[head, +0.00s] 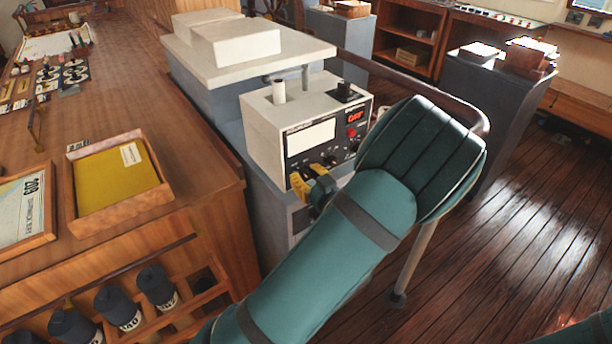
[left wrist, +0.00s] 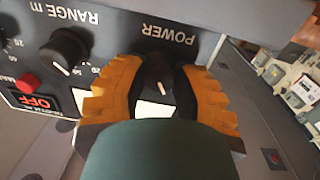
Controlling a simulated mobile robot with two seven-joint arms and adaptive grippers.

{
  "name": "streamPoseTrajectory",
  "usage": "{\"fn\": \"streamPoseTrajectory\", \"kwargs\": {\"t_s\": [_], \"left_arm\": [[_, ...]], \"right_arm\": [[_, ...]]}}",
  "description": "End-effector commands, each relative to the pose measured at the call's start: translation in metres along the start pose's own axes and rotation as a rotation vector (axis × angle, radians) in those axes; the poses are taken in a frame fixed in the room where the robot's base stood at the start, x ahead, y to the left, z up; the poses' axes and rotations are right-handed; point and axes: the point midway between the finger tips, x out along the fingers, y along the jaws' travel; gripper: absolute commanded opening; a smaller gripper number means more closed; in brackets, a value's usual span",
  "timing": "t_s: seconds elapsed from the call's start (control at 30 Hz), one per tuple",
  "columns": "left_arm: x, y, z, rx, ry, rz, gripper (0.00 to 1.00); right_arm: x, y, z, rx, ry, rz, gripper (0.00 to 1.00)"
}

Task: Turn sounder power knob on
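The sounder (head: 262,127) is a cream box with a dark front panel, a white screen and a red OFF display (head: 355,116). In the left wrist view the panel is upside down. The black POWER knob (left wrist: 158,72) sits by its POWER label, with a white pointer mark on it. My left gripper (head: 315,186) is at the panel's lower left. Its yellow fingers, in the left wrist view (left wrist: 160,85), lie on both sides of the POWER knob and appear to touch it. In the head view the fingers partly hide this knob. My right gripper is out of view.
The black RANGE knob (left wrist: 66,48) and a red button (left wrist: 28,83) are beside the left gripper. A wooden chart counter (head: 200,150) with a yellow-lined tray (head: 108,205) stands left. Wooden floor is open on the right, beyond a curved rail (head: 462,108).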

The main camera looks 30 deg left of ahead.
Motion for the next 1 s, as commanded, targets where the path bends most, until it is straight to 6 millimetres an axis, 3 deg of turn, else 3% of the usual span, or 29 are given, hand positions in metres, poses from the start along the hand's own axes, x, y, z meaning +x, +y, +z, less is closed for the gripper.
{"fn": "streamPoseTrajectory", "kwargs": {"t_s": [0.47, 1.0], "left_arm": [[0.0, 0.0, -0.002, 0.052, -0.002, -0.001, 0.0], [0.001, 0.001, -0.006, 0.481, -0.019, -0.002, 0.0]], "right_arm": [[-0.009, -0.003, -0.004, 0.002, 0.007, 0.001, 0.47], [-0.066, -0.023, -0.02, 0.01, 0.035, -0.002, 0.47]]}}
